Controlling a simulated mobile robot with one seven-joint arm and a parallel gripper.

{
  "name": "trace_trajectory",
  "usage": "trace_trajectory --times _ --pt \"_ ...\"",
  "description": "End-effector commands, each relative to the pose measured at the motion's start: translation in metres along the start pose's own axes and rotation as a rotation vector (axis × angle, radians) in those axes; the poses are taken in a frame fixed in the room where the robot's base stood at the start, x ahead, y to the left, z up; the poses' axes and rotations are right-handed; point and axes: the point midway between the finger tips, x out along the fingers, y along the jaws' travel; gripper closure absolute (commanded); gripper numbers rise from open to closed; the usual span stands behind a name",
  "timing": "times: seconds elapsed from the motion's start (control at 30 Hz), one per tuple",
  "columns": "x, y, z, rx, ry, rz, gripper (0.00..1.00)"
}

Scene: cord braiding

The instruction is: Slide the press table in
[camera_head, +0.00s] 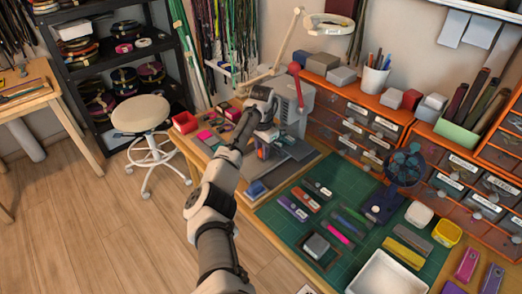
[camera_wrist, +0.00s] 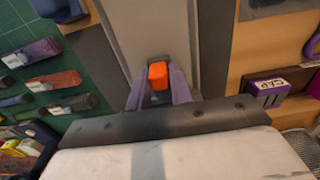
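The grey press (camera_head: 292,108) with its red lever (camera_head: 297,80) stands on the workbench against the drawers. Its table shows as a flat grey plate (camera_wrist: 162,30) running away from me in the wrist view. In the head view the plate is partly hidden by my arm. A small orange knob (camera_wrist: 158,75) sits at the plate's near end. My gripper (camera_wrist: 159,82) has its two fingers on either side of the knob, which fills the gap between them. In the head view my gripper (camera_head: 263,150) is low in front of the press, small and partly hidden.
A green cutting mat (camera_head: 300,228) with several labelled tools and strips lies right of the press. A pink item (camera_head: 205,134) and a red box (camera_head: 185,122) lie to its left. A white tray (camera_head: 388,275) is at the front right. A stool (camera_head: 141,115) stands left of the bench.

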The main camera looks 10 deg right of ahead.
Motion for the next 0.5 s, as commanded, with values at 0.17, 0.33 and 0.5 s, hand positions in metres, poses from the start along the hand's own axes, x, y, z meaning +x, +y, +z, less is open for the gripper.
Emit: trace_trajectory --times 0.17,0.33,0.5 --pt "-0.0013 0.0 -0.0006 0.001 0.002 -0.002 0.58" --pt "-0.0007 0.0002 -0.0002 0.001 0.0 0.0 0.58" --pt "-0.0039 0.0003 -0.0001 0.001 0.0 0.0 0.58"
